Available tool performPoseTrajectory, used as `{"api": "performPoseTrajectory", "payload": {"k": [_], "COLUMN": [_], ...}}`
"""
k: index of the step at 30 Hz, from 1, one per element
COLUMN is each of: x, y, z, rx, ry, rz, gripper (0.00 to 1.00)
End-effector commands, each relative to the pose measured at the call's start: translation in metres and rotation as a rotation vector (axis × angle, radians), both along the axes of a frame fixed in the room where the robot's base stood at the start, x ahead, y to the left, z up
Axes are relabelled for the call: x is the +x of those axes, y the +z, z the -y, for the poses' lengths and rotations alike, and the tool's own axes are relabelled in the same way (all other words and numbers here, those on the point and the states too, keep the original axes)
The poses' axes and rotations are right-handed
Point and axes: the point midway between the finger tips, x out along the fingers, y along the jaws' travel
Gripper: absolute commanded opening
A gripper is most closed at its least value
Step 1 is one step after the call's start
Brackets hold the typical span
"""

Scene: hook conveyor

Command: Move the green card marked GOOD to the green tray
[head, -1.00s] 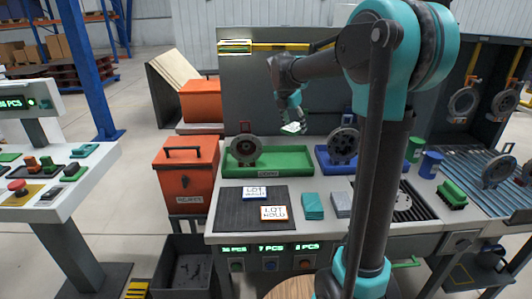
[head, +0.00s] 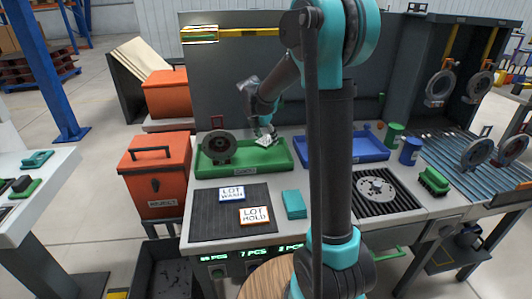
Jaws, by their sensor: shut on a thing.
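My gripper (head: 265,134) is shut on a small pale card with a green tint (head: 266,141); its lettering is too small to read. The gripper points down over the right half of the green tray (head: 248,173). The card is inside the tray's outline, near its back right part. I cannot tell whether it touches the tray floor. A dark ring-shaped part (head: 219,146) stands in the left half of the same tray.
A blue tray (head: 363,149) lies to the right, partly behind my arm. In front are a dark mat (head: 214,224) with the LOT WASH card (head: 232,194) and LOT HOLD card (head: 255,215), and a teal block (head: 294,204). An orange bin (head: 157,180) stands left.

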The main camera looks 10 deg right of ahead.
Motion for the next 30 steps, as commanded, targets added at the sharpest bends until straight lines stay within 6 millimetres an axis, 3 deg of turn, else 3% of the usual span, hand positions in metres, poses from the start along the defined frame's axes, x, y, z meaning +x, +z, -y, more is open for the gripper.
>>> {"api": "performPoseTrajectory", "payload": {"k": [3,11,18,29,30], "x": [0.0,0.0,0.0,0.0,0.0], "y": [-0.021,-0.039,-0.069,-0.074,-0.073], "z": [0.0,0.0,0.0,0.0,0.0], "rx": [0.0,0.0,0.0,0.0,0.0], "ry": [0.0,0.0,0.0,0.0,0.0], "rz": [0.0,0.0,0.0,0.0,0.0], "gripper": [0.35,0.35,0.35,0.35,0.59]}}
